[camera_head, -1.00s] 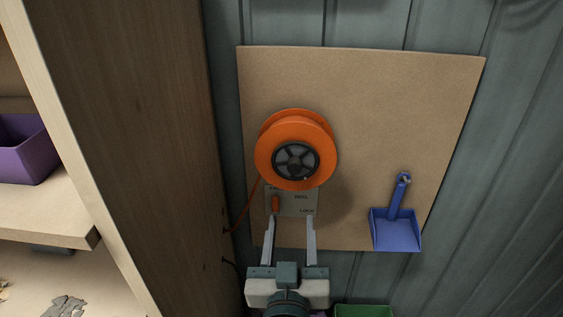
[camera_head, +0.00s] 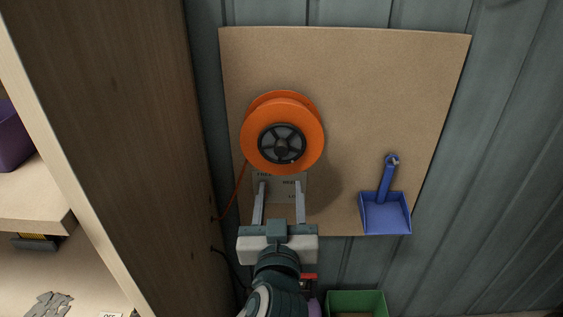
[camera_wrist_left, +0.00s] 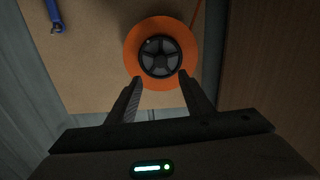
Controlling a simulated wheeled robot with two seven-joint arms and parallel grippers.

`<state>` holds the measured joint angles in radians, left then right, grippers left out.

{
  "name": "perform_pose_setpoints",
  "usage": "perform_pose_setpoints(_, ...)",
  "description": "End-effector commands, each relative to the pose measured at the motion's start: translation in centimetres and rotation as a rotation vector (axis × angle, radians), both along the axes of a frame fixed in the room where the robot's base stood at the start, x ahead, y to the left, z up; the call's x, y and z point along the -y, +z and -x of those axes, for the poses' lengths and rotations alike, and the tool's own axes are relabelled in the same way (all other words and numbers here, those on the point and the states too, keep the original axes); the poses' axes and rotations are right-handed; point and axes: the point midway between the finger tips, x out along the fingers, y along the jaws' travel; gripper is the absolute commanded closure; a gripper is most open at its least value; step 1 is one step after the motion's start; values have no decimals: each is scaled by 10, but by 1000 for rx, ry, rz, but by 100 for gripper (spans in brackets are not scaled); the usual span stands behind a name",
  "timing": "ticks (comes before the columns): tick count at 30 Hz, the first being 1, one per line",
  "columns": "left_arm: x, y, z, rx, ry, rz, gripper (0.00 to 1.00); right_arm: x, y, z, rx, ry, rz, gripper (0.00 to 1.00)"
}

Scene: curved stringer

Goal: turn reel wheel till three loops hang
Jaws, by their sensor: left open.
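The orange reel wheel (camera_head: 258,140) with a dark spoked hub (camera_head: 283,144) is mounted on a tan board on the wall. It also shows in the left wrist view (camera_wrist_left: 134,43). An orange cord (camera_head: 234,195) runs from the reel down left to the wooden post. No hanging loops can be made out. A small labelled plate (camera_head: 280,183) sits under the reel, partly hidden by my fingers. My left gripper (camera_head: 280,186) is open and empty just below the reel, its fingers pointing up towards it. My right gripper is not in view.
A blue dustpan (camera_head: 385,213) hangs on the board (camera_head: 350,100) at right. A wooden post (camera_head: 120,130) stands close at left, with shelves and a purple bin (camera_head: 14,140) beyond. A green bin (camera_head: 356,303) is below.

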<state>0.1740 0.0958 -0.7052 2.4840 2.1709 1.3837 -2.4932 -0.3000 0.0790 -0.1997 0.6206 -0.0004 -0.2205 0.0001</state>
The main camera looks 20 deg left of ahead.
Motion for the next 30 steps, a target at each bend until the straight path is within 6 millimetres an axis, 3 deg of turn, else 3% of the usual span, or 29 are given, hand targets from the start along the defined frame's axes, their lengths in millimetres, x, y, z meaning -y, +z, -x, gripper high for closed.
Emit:
perform_pose_setpoints(18,-30,3,-103,-1,2,1,54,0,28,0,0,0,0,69)
perform_pose_setpoints(24,-35,2,-119,0,2,1,54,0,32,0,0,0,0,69)
perform_pose_setpoints(30,-36,1,-123,1,0,2,54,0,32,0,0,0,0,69)
